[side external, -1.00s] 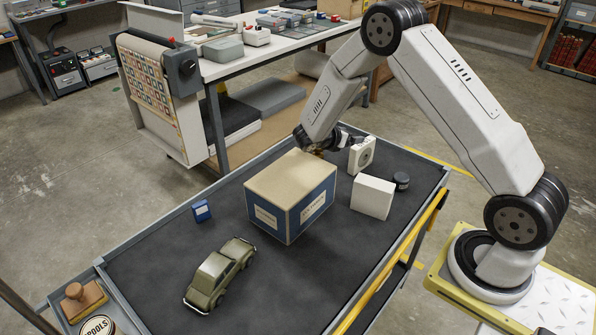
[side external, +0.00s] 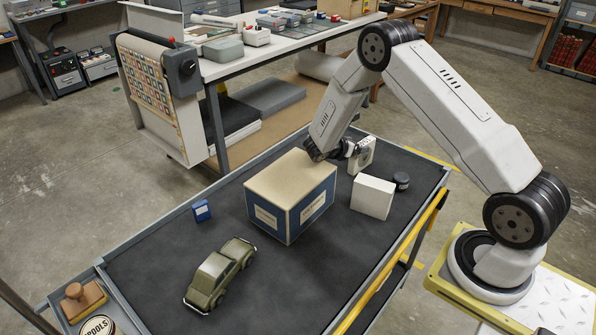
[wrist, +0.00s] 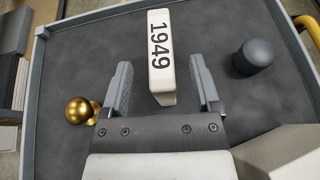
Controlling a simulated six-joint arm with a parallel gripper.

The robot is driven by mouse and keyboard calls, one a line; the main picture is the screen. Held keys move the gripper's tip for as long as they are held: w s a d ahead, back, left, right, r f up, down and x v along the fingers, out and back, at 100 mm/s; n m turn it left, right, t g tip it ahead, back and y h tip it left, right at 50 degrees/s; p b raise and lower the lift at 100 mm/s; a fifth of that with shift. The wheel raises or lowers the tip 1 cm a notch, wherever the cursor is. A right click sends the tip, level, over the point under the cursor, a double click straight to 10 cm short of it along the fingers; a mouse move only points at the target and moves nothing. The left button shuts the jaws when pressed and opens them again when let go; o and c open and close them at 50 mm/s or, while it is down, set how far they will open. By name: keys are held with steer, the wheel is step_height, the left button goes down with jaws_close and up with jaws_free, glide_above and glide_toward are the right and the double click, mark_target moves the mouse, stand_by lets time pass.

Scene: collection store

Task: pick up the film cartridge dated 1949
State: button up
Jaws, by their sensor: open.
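The film cartridge dated 1949 (wrist: 161,55) is a cream-white block with black digits on its edge, standing upright on the dark mat. In the side external view the cartridge (side external: 362,155) shows a round dark mark on its face, partly covered by my gripper. My gripper (wrist: 160,92) is open in the wrist view, one finger on each side of the cartridge's near end, with gaps between. In the side external view my gripper (side external: 350,148) is behind the blue and tan box, beside the cartridge; its fingertips are hard to make out.
A blue and tan box (side external: 290,200) stands in front of my gripper. A white box (side external: 372,197) and a dark cylinder (side external: 401,181) stand right of it. A gold ball-topped object (wrist: 80,110) is left of my fingers. A model car (side external: 220,274) and small blue box (side external: 201,210) lie farther left.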

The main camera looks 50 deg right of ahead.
mark_target(361, 144)
steer(key=shift+x, duration=1.9)
jaws_close()
